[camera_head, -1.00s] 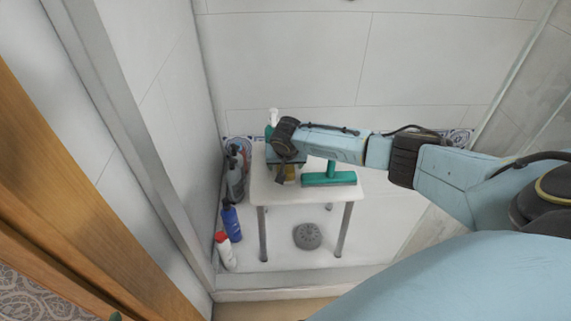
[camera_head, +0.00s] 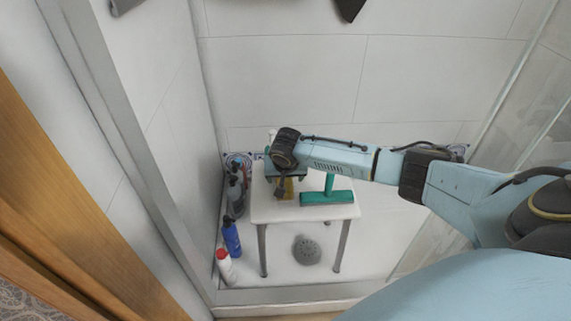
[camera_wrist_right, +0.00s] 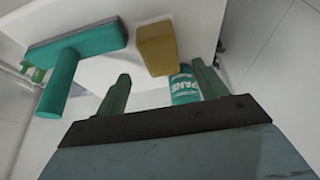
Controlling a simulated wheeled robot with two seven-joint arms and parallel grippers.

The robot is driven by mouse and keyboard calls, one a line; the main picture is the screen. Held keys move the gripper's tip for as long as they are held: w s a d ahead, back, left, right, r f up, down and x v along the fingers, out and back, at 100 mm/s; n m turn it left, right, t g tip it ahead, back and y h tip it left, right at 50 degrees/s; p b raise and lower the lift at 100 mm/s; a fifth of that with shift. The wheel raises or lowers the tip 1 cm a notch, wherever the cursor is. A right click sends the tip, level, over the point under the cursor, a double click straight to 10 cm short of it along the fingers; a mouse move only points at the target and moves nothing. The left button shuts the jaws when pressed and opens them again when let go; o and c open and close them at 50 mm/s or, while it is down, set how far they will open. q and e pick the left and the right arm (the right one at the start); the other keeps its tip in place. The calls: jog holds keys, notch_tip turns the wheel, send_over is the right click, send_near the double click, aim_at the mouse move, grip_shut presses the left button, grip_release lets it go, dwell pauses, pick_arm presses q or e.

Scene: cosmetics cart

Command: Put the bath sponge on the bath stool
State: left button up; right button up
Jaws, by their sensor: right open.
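The bath sponge, a yellow block (camera_wrist_right: 157,47), appears to rest on the white bath stool (camera_head: 318,212) near its edge. In the head view the sponge (camera_head: 288,190) shows only partly beside my right gripper (camera_head: 281,186). The stool's bare top also shows in the right wrist view (camera_wrist_right: 190,18). In the right wrist view my right gripper (camera_wrist_right: 161,88) is open and empty, its two green fingers apart from the sponge and pointing towards it. My left gripper is not in view.
A teal squeegee (camera_head: 328,197) lies on the stool, right of the sponge. A teal labelled container (camera_wrist_right: 184,85) is close to one finger. Blue (camera_head: 231,238) and white-red (camera_head: 226,267) bottles stand left of the stool. Shower walls enclose the area.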

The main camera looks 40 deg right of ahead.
jog(key=p+v, duration=0.3)
jog(key=v, duration=0.2)
jog(key=s+a+f+n+y, duration=0.2)
jog(key=s+a+f+n, duration=0.15)
jog(key=s+a, duration=0.3)
jog(key=s+a+f+n+y, duration=0.1)
jog(key=s+a+f+n, duration=0.1)
jog(key=s+a+f, duration=0.4)
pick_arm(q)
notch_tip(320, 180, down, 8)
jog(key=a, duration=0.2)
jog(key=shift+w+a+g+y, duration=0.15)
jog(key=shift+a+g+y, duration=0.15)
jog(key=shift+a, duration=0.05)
pick_arm(e)
jog(key=s+d+f+n, duration=0.1)
jog(key=s, duration=0.7)
jog(key=s+d+f+n+g+h, duration=0.1)
jog(key=s+d+f+n, duration=0.1)
jog(key=s, duration=0.6)
jog(key=shift+s+d, duration=0.15)
jog(key=shift+d, duration=0.05)
